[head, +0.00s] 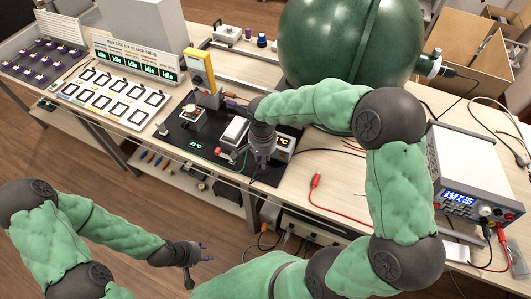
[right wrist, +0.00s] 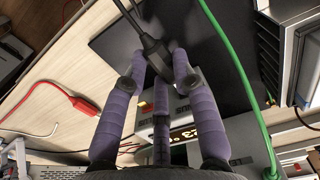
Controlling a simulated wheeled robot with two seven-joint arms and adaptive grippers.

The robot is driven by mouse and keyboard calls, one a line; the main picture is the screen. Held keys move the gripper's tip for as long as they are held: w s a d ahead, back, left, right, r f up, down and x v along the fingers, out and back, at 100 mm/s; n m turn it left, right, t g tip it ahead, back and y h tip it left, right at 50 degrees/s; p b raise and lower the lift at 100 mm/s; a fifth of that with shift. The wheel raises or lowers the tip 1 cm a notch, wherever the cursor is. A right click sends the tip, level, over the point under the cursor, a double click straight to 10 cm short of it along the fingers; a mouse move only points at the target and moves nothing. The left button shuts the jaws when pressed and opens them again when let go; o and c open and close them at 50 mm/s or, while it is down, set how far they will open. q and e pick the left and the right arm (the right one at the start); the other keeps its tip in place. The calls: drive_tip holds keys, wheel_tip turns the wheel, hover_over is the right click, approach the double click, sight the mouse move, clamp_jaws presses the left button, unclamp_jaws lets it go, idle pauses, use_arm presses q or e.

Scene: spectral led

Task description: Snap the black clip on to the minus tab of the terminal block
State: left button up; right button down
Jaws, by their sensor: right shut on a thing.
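My right gripper (head: 262,162) is over the front right of the black mat, beside a small device with a lit display (head: 283,143). In the right wrist view its purple fingers (right wrist: 158,75) are shut on a black clip (right wrist: 155,48), with a black lead attached. In the head view the gripper mostly hides the clip. I cannot clearly pick out the terminal block or its minus tab; the fingers cover part of the display device (right wrist: 185,133). My left gripper (head: 197,265) hangs empty and open, low in front of the bench.
A red clip (head: 315,182) with its lead lies on the bench to the right; it also shows in the right wrist view (right wrist: 75,102). A green wire (right wrist: 245,75) runs close beside the fingers. A power supply (head: 465,175) stands right, a green sphere (head: 340,40) behind.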

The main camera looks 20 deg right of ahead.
drive_tip(key=shift+w+d, duration=0.15)
idle(0.5)
drive_tip(key=shift+w+d, duration=0.2)
drive_tip(key=shift+d, duration=0.05)
drive_tip(key=c, duration=0.9)
unclamp_jaws()
drive_tip(key=shift+r, duration=0.15)
wheel_tip(320, 180, up, 12)
drive_tip(key=shift+f, duration=0.1)
